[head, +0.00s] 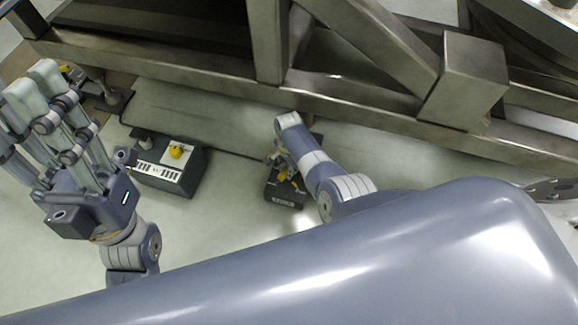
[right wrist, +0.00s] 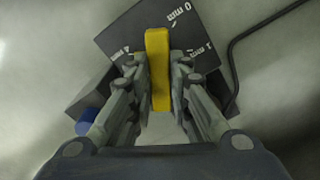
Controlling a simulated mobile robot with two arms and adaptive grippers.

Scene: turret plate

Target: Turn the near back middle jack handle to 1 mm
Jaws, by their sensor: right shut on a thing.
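The jack (head: 286,190) is a dark box on the floor below the frame, partly hidden by my right arm. In the right wrist view its dark face (right wrist: 130,32) shows "0 mm" at the top, "1 mm" at the right and a partly covered mark, perhaps "4 mm", at the left. The yellow handle (right wrist: 158,75) lies between my right gripper's fingers (right wrist: 160,68), which are shut on it. Its far end points up the picture, between the left mark and "0 mm". My left gripper (head: 32,82) is raised at the left, apparently open and empty, away from the jack.
A second dark box (head: 187,181) with a yellow knob (head: 176,151) and a striped white label stands to the left. A heavy metal frame (head: 190,58) runs across behind the boxes. A black cable (right wrist: 233,55) lies right of the jack. Pale floor (head: 220,220) is clear between the boxes.

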